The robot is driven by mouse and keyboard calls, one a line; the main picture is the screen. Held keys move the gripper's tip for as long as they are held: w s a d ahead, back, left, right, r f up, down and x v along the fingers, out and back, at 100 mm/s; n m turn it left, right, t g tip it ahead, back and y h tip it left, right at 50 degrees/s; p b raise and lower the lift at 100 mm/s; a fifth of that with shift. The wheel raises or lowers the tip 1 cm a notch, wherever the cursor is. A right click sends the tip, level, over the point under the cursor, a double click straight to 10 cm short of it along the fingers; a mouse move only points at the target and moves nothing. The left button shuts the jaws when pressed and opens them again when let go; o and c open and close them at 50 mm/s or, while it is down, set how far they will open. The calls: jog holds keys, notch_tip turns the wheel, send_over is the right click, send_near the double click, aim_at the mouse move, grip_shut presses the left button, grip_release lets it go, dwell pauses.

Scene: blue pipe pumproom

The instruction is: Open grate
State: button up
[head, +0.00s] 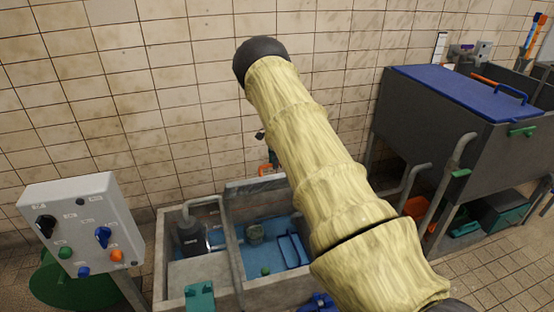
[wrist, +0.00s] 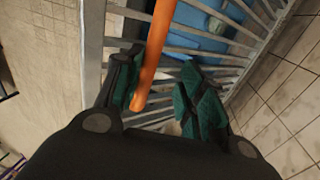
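The grate (wrist: 93,50) shows in the wrist view as a grey metal frame with several parallel bars. An orange bar handle (wrist: 158,42) runs down in front of it, its lower end between my fingers. My gripper (wrist: 162,62) has dark fingers with teal pads. The fingers are apart, one on each side of the handle. The handle is closer to the left finger; whether it touches is unclear. In the head view, my arm hides most of the gripper and the grate. A small orange piece (head: 267,169) shows beside the arm above the pit.
An open concrete pit (head: 170,268) with a pump (head: 190,237) and blue bottom lies below my arm. A control box (head: 84,225) stands at left. A dark tank with a blue lid (head: 440,82) stands at right. A tiled wall is close behind.

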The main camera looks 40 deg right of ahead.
jog(key=shift+s+r, duration=0.15)
jog(key=shift+r, duration=0.25)
jog(key=v, duration=1.2)
dwell(0.3)
